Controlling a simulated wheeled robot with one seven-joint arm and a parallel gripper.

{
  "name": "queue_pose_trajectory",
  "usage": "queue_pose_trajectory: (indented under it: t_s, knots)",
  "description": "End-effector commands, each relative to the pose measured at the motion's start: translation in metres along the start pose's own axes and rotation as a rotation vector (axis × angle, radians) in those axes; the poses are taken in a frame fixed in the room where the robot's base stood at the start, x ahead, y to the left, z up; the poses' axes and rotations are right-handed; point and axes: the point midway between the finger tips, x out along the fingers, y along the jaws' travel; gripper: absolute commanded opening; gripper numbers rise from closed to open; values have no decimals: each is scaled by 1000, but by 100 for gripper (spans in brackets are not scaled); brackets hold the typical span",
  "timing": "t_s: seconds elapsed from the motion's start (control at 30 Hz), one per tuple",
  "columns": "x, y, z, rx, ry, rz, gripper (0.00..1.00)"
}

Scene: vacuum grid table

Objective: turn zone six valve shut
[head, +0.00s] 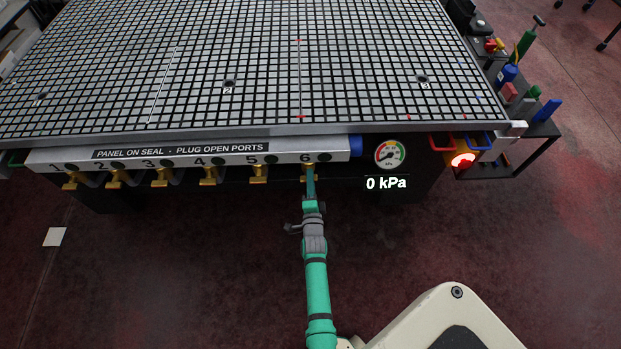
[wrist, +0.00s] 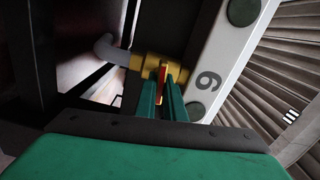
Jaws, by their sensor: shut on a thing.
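The zone six valve (head: 305,173) is a brass fitting under the label 6 on the white manifold strip at the table's front edge. In the wrist view its brass body (wrist: 150,64) joins a grey pipe, and a thin red and yellow handle (wrist: 161,78) sticks out toward me. My gripper (head: 310,180) reaches up to this valve from the front. In the wrist view my gripper's green fingers (wrist: 164,92) are shut on the handle, one on each side. The fingers hide part of the handle, and in the head view they hide much of the valve.
Several other brass valves, such as valve five (head: 258,174), line the white manifold strip (head: 130,160) to the left. A pressure gauge (head: 389,154) and a display (head: 388,184) reading 0 kPa are to the right. A lit red-orange lamp (head: 462,160) is farther right. The floor in front is clear.

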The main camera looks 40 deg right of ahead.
Motion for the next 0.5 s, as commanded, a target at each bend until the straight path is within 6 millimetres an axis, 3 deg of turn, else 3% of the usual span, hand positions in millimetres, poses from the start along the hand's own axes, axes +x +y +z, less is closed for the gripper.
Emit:
queue_pose_trajectory:
  t_s: [0.5]
  knots:
    - [0, 2, -2, 156, 4, 0, 0]
